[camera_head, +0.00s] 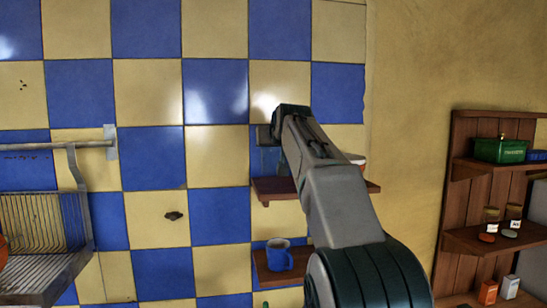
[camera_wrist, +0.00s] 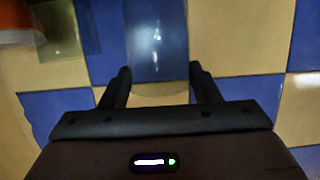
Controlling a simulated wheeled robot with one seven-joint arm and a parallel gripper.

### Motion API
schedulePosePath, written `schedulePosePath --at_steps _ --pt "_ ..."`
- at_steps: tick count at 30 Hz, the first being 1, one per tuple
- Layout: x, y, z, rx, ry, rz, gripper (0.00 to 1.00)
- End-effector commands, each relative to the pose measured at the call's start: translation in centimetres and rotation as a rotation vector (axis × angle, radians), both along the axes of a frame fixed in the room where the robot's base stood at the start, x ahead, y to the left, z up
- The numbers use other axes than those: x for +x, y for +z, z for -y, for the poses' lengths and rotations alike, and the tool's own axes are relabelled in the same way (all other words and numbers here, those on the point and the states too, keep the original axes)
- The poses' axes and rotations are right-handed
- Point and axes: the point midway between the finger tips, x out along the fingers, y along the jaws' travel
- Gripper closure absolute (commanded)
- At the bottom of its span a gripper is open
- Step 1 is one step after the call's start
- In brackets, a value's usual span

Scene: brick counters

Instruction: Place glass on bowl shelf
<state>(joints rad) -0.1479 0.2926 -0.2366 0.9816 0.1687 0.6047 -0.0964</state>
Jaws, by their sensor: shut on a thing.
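My gripper (camera_wrist: 158,74) is shut on a see-through glass (camera_wrist: 157,45), which shows faintly between the two fingers in the wrist view. In the head view my gripper (camera_head: 266,136) is at the tiled wall, above the left part of the upper wooden shelf (camera_head: 272,188). My arm hides the middle of this shelf. A bowl (camera_head: 358,160) with a reddish side stands on its right part, partly behind my arm. The bowl (camera_wrist: 18,28) also seems to show at the top left of the wrist view. I cannot tell whether the glass touches the shelf.
A lower shelf (camera_head: 264,270) holds a blue mug (camera_head: 279,256). A wire dish rack (camera_head: 40,225) hangs at the left below a rail. A wooden wall unit (camera_head: 463,190) at the right carries a green box (camera_head: 499,150) and small jars. The shelf's left end looks clear.

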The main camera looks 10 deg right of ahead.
Motion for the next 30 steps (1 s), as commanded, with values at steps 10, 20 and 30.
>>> schedulePosePath --at_steps 10,20,30 --pt "0.0 -3.4 0.0 0.001 0.001 0.0 0.89" --pt "0.0 -3.6 0.0 0.0 0.0 0.001 0.89" --pt "0.0 -3.9 0.0 0.0 0.0 -0.001 0.22"
